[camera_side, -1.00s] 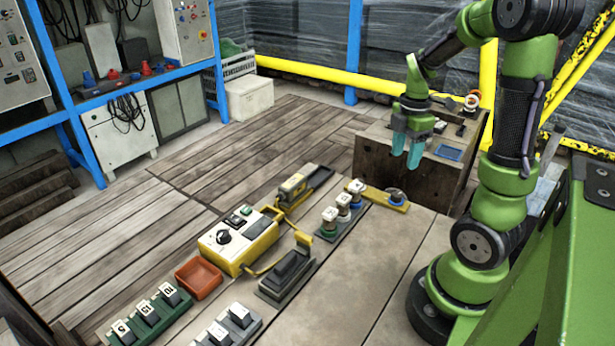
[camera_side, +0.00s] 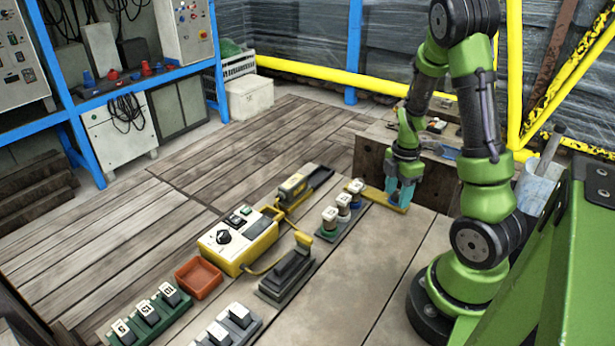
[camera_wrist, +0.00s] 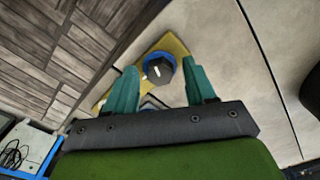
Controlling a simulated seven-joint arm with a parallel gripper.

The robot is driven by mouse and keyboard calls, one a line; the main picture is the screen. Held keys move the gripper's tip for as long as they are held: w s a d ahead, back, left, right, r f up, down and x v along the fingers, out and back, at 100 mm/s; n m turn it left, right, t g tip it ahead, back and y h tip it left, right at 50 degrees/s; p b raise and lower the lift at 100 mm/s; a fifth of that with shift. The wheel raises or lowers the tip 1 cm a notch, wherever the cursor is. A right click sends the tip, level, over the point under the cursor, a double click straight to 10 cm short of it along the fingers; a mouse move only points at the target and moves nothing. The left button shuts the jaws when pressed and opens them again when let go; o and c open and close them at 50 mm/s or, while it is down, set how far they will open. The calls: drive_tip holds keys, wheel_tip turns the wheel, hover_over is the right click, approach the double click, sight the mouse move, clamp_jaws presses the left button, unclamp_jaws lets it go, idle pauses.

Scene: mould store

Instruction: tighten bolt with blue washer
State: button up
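A grey bolt (camera_wrist: 162,72) with a white mark on its head sits in a blue washer (camera_wrist: 150,60) on a yellow plate (camera_wrist: 177,44). The yellow plate also shows in the side view (camera_side: 373,193), at the far edge of the bench. My gripper (camera_side: 403,192) is low over the right end of the plate. In the wrist view my gripper's teal fingers (camera_wrist: 164,72) are apart, one on each side of the bolt, with gaps showing. In the side view the fingers mostly hide the bolt.
A rack (camera_side: 338,221) of several labelled pieces, coloured at the base, stands just left of the plate. A yellow and white control box (camera_side: 236,240), a red tray (camera_side: 199,278) and a grey block with a yellow handle (camera_side: 287,272) stand farther left. The right bench top is clear.

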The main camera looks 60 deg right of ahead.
clamp_jaws()
